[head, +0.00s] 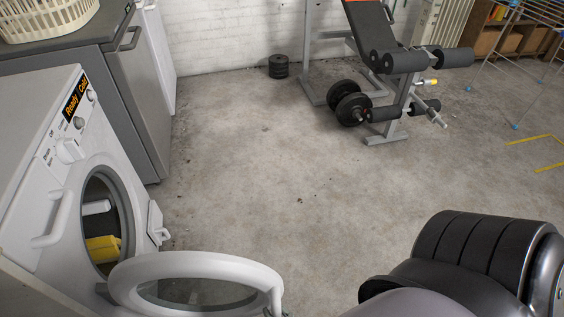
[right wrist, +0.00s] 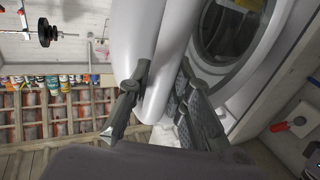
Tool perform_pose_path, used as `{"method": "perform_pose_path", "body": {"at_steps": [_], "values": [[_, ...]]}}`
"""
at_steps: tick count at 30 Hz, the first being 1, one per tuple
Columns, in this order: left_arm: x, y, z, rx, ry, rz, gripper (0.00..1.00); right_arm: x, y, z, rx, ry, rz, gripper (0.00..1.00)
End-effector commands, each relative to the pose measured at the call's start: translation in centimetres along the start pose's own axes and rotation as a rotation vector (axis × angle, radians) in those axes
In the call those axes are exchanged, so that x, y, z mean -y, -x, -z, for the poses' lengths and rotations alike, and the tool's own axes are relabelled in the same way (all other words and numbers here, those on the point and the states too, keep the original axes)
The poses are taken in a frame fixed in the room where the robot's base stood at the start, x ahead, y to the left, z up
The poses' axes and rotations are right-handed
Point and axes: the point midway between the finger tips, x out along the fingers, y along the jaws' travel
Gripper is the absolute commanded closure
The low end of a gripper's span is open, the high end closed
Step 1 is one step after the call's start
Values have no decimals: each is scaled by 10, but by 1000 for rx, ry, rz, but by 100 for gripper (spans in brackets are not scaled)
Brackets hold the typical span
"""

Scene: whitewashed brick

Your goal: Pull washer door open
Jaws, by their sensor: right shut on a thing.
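The white washer (head: 45,165) stands at the left of the head view, its round opening (head: 104,225) uncovered. Its door (head: 210,264), a white ring around dark glass, is swung wide open and juts out to the right from the front. In the right wrist view my right gripper (right wrist: 160,105) is shut on the white rim of the door (right wrist: 145,40), a finger on either side. The washer opening (right wrist: 228,38) shows behind it. In the head view my right arm fills the lower right, and the fingers are mostly out of frame. My left gripper is not in view.
A yellow thing (head: 103,249) shows inside the washer opening. A grey cabinet (head: 140,100) with a laundry basket (head: 45,18) on its top stands behind the washer. A weight bench (head: 385,90) with dumbbells stands at the back. The concrete floor (head: 270,170) between is clear.

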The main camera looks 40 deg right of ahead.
Motion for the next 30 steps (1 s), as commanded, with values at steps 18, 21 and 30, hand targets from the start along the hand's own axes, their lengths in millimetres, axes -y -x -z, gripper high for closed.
{"method": "perform_pose_path", "body": {"at_steps": [18,21,30], "values": [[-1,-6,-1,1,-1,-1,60,12,3,-1,2,3,23,81],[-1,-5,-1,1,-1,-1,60,12,3,-1,2,2,22,74],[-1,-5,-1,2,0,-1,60,11,2,0,0,1,20,60]]}}
